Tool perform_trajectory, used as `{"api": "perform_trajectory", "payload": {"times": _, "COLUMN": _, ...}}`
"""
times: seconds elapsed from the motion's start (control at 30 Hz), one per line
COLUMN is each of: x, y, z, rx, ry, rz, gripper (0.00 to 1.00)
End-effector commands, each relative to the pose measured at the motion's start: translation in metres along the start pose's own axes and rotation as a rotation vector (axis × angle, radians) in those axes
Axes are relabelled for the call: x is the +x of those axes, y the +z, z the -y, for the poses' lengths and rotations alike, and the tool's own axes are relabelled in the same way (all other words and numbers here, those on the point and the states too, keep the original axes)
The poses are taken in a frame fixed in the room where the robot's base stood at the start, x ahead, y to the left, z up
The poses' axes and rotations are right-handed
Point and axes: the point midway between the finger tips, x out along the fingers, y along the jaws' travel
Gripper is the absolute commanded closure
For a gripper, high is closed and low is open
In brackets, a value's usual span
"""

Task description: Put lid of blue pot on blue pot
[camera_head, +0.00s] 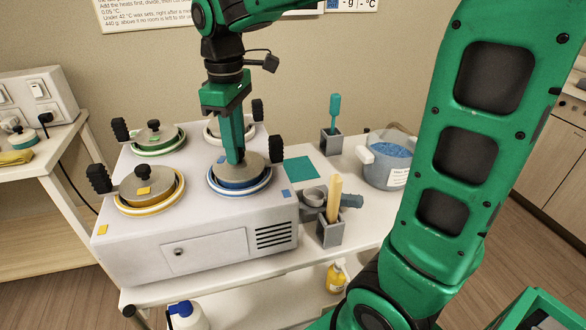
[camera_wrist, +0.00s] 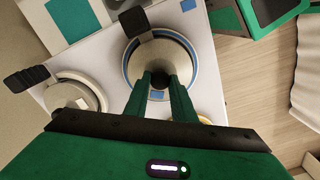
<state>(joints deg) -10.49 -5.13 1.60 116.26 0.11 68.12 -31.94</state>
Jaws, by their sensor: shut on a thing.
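The lid of the blue pot (camera_head: 252,172) is a round grey disc. In the wrist view the lid (camera_wrist: 176,58) shows pale, with a small blue tag and a dark knob in its middle. My gripper (camera_head: 234,160) is shut on this knob from above; its fingertips (camera_wrist: 159,82) hide part of it. The blue pot (camera_head: 240,189), with a blue and white rim, sits at the front right of the white warmer, directly under the lid. The lid looks roughly centred and level over the pot. I cannot tell whether it rests fully on the rim.
The warmer (camera_head: 190,228) also bears an orange pot (camera_head: 150,208), a green pot (camera_head: 160,149) and a white pot (camera_head: 214,135), with black handles standing up. A grey holder (camera_head: 329,232) with a wooden stick and a bucket of blue beads (camera_head: 390,168) stand to the right.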

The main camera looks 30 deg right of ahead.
Motion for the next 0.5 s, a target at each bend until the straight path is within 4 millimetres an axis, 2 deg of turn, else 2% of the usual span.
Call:
{"api": "perform_trajectory", "payload": {"times": 0.3, "x": 0.0018, "y": 0.0, "z": 0.0, "rx": 0.0, "ry": 0.0, "rz": 0.0, "gripper": 1.0}}
{"api": "perform_trajectory", "payload": {"times": 0.33, "x": 0.0018, "y": 0.0, "z": 0.0, "rx": 0.0, "ry": 0.0, "rz": 0.0, "gripper": 0.72}}
{"api": "perform_trajectory", "payload": {"times": 0.4, "x": 0.0017, "y": 0.0, "z": 0.0, "rx": 0.0, "ry": 0.0, "rz": 0.0, "gripper": 0.55}}
{"api": "perform_trajectory", "payload": {"times": 0.5, "x": 0.0017, "y": 0.0, "z": 0.0, "rx": 0.0, "ry": 0.0, "rz": 0.0, "gripper": 0.55}}
